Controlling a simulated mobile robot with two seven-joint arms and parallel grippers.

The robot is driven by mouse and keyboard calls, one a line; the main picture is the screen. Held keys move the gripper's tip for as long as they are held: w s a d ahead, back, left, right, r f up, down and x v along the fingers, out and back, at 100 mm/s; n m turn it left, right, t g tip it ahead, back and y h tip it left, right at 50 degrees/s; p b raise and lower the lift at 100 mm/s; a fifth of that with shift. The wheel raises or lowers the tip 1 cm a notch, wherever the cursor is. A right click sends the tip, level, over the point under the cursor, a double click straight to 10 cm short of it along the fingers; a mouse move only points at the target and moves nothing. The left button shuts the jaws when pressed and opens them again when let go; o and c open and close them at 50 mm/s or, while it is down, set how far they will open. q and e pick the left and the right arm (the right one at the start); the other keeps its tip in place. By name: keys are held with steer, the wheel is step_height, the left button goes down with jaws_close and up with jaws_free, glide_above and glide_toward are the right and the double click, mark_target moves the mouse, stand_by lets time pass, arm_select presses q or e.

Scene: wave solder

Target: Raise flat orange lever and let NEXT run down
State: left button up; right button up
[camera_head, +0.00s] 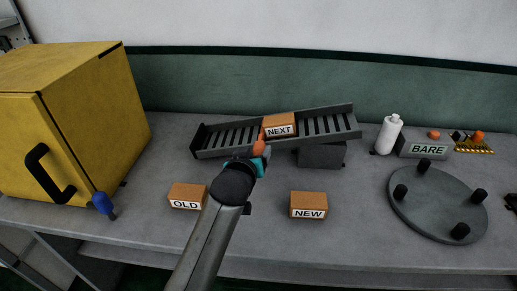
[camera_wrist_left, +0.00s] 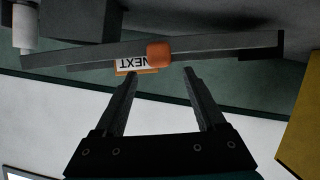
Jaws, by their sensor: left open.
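The orange lever (camera_head: 259,148) sits at the front side of a sloping grey slatted chute (camera_head: 345,122); it also shows in the left wrist view (camera_wrist_left: 159,53). The NEXT box (camera_head: 280,124), orange-brown with a white label, rests on the chute just right of the lever. It appears upside down in the left wrist view (camera_wrist_left: 122,70), partly hidden by the chute's side. My left gripper (camera_head: 262,158) is close in front of the lever. Its two fingers (camera_wrist_left: 159,74) are open and apart, with the lever beyond and between their tips. My right gripper is not in view.
The OLD box (camera_head: 187,196) and NEW box (camera_head: 308,205) lie on the grey table, either side of my arm. A yellow cabinet (camera_head: 95,115) stands left. A white bottle (camera_head: 388,134), the BARE block (camera_head: 425,149) and a round plate with black pegs (camera_head: 437,211) are right.

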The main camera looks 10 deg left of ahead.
mark_target(258, 147)
arm_select(q)
steer(key=b+x, duration=0.2)
steer(key=x, duration=0.4)
steer(key=shift+w, duration=0.2)
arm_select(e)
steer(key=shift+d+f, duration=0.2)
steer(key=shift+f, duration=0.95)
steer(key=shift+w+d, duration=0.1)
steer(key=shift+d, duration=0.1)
arm_select(q)
steer(key=shift+c, duration=1.2)
steer(key=c, duration=0.7)
steer(key=shift+c, duration=0.9)
jaws_close()
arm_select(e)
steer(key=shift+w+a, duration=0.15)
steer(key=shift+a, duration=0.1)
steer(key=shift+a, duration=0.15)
